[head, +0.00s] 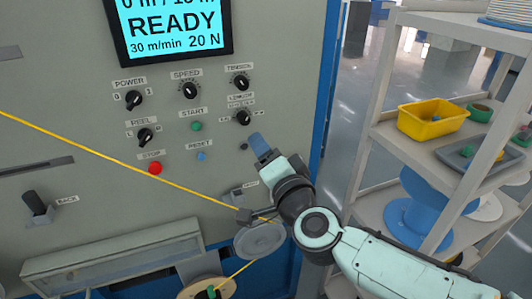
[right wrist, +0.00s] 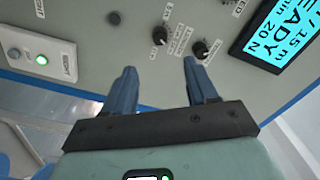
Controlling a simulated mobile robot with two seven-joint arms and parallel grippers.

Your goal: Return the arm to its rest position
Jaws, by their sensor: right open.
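My right gripper (head: 260,147) is in front of the grey machine panel (head: 70,90), below the knobs at its right side. In the right wrist view its two blue fingers (right wrist: 158,88) stand apart with nothing between them. The right fingertips appear close to a black knob (right wrist: 200,48) in that view; I cannot tell whether they touch it. My right arm (head: 410,265) reaches in from the lower right of the head view. My left gripper shows in neither view.
A screen (head: 172,25) reads READY. A yellow cable (head: 110,160) runs across the panel to a grey pulley (head: 260,240) by my right arm. A shelf (head: 385,135) with a yellow bin (head: 433,120) stands at the right. A spool (head: 207,288) sits low in front.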

